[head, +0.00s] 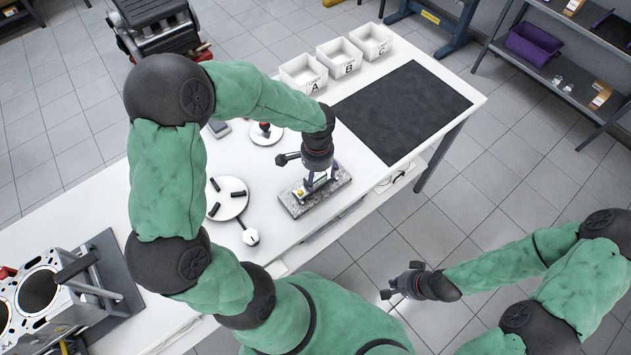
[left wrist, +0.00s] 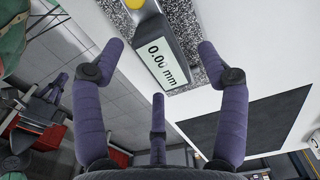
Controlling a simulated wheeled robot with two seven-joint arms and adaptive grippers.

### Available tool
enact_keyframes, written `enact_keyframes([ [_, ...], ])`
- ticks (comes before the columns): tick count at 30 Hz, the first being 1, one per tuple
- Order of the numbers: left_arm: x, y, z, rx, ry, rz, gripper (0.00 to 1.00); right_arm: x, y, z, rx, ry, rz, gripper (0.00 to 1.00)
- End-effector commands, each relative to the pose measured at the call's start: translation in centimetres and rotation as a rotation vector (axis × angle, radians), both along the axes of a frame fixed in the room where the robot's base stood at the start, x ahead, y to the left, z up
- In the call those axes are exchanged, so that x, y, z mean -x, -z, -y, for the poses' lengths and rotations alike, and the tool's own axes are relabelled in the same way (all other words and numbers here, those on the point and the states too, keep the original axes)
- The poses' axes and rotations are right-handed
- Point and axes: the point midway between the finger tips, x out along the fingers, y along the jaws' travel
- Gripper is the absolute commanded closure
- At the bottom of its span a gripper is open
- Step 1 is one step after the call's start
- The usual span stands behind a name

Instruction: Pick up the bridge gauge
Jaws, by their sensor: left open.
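The bridge gauge (left wrist: 158,45) has a dark body and a pale display reading 0.00 mm; it also shows in the head view (head: 319,181), partly covered by my gripper. It stands on a speckled grey granite plate (head: 299,208) near the table's front edge. My left gripper (head: 316,186) points down over it. In the left wrist view the open purple fingers (left wrist: 160,50) are to either side of the gauge, and I see no grip on it. My right gripper (head: 388,294) hangs over the floor, away from the table; its finger opening is too small to judge.
White bins A (head: 304,88), B and C line the table's back edge. A black mat (head: 402,108) lies right of the granite plate. A round white dish (head: 227,205) with several dark pieces is to the left. An engine block (head: 38,290) stands at lower left.

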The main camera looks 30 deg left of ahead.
Motion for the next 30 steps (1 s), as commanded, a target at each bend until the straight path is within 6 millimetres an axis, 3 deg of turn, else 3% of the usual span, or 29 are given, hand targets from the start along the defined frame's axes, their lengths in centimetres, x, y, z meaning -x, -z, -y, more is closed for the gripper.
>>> enact_keyframes([
  [5,0.2,2.8,0.1,0.001,-0.001,-0.001,0.26,0.0,1.2,0.0,0.0,0.0,0.0,1.0],
  [13,0.2,3.0,0.1,0.0,0.0,0.0,0.26,0.0,1.1,0.0,0.0,0.0,0.0,1.0],
  [14,0.2,3.0,0.1,0.0,0.0,0.0,0.32,0.0,1.1,0.0,0.0,0.0,0.0,1.0],
  [21,0.2,3.0,0.1,0.0,0.0,0.0,1.0,0.0,1.1,0.0,0.0,0.0,0.0,1.0],
  [30,0.2,2.9,0.1,0.0,-0.001,0.001,1.0,0.0,1.1,0.0,0.0,0.0,0.0,1.0],
])
